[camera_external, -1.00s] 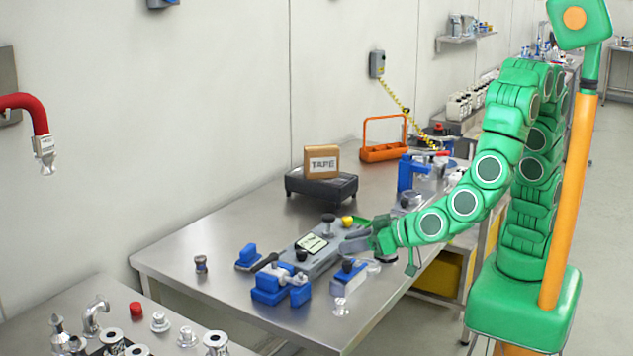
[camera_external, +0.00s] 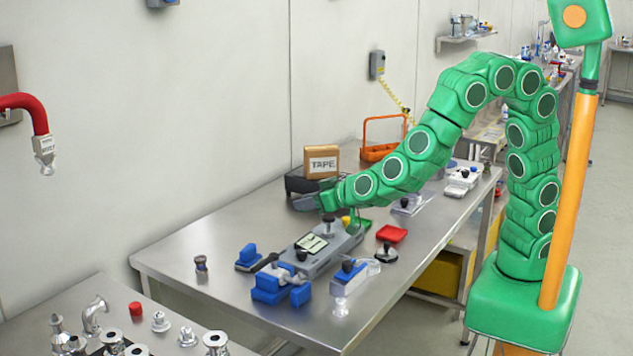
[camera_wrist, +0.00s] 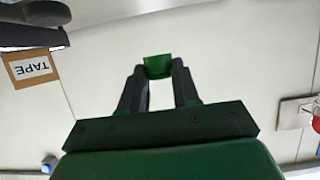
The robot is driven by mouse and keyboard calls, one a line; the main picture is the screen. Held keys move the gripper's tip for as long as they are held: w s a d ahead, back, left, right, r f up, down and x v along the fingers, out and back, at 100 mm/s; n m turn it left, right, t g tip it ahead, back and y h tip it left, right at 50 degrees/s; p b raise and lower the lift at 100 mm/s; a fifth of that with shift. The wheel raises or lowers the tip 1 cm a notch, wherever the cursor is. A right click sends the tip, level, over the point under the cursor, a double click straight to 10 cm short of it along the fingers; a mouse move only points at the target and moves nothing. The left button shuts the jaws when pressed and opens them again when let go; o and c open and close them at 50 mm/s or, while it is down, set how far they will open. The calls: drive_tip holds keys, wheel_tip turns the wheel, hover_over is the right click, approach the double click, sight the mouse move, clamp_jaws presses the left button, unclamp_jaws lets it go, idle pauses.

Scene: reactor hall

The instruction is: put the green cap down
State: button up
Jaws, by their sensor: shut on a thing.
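The green cap (camera_wrist: 157,66) shows in the wrist view between the tips of my gripper (camera_wrist: 157,75). The two dark fingers are shut on it from both sides. In the external view my gripper (camera_external: 306,203) is above the steel table, near the black case under the tape box, left of the grey fixture's far end. The cap cannot be made out there. A pale wall fills most of the wrist view behind the cap.
The steel table (camera_external: 190,262) has bare room at its left and back. The tape box (camera_external: 322,161) stands on a black case (camera_external: 300,184) behind my gripper. A grey fixture (camera_external: 325,252), blue clamps (camera_external: 268,290) and a red tray (camera_external: 391,233) are nearer.

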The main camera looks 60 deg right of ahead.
drive_tip(key=w+d+r+m+h, duration=0.1)
drive_tip(key=w+d, duration=0.5)
drive_tip(key=d, duration=0.5)
drive_tip(key=w+d+r+m+h, duration=0.1)
drive_tip(key=w+d, duration=0.5)
drive_tip(key=d, duration=0.5)
drive_tip(key=w+d+r+m+h, duration=0.1)
drive_tip(key=w+d+h, duration=0.1)
drive_tip(key=w+d, duration=0.5)
drive_tip(key=shift+d+r+m+g, duration=0.3)
drive_tip(key=shift+d+r+g, duration=0.1)
drive_tip(key=shift+d, duration=1.9)
drive_tip(key=d, duration=0.6)
drive_tip(key=shift+d, duration=0.35)
drive_tip(key=a, duration=0.6)
drive_tip(key=shift+a, duration=0.35)
drive_tip(key=shift+a, duration=0.1)
